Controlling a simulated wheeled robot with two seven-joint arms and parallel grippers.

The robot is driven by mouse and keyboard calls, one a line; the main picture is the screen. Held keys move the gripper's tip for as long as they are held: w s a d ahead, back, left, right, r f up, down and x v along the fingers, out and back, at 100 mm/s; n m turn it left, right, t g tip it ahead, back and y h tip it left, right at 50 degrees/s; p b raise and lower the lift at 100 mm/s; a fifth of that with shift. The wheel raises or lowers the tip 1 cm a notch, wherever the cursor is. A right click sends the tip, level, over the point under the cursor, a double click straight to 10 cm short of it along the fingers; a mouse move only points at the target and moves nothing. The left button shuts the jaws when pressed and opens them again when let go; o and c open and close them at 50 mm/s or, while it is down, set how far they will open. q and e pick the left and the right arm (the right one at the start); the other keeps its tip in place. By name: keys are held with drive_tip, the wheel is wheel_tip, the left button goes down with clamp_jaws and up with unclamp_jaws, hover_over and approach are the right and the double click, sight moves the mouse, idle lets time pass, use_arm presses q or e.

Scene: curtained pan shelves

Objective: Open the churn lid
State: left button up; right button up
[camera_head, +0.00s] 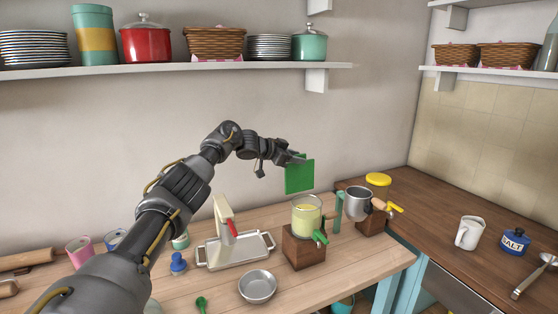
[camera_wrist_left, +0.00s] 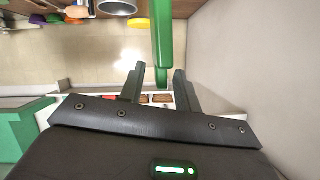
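The churn is a glass jar (camera_head: 306,216) of pale yellow content on a brown wooden block, with a green crank handle at its front. A flat green square plate, which looks like the lid (camera_head: 299,177), stands upright above the jar's back rim. My left gripper (camera_head: 298,159) is at the plate's top edge. In the left wrist view the plate shows edge-on as a green bar (camera_wrist_left: 162,45), its end between my two fingertips (camera_wrist_left: 158,72). The fingers are apart, with narrow gaps beside the bar. My right gripper is not in view.
A metal cup grinder (camera_head: 357,203) stands right of the churn. A metal bowl (camera_head: 257,286) and a white press on a tray (camera_head: 228,250) are at front and left. A salt jar (camera_head: 515,241) and white pitcher (camera_head: 468,233) stand on the right counter. A shelf (camera_head: 180,68) runs above.

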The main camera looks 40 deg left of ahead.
use_arm(q)
drive_tip(key=b+v, duration=0.3)
drive_tip(key=v, duration=0.4)
drive_tip(key=shift+s+a, duration=0.1)
drive_tip(key=shift+a, duration=0.15)
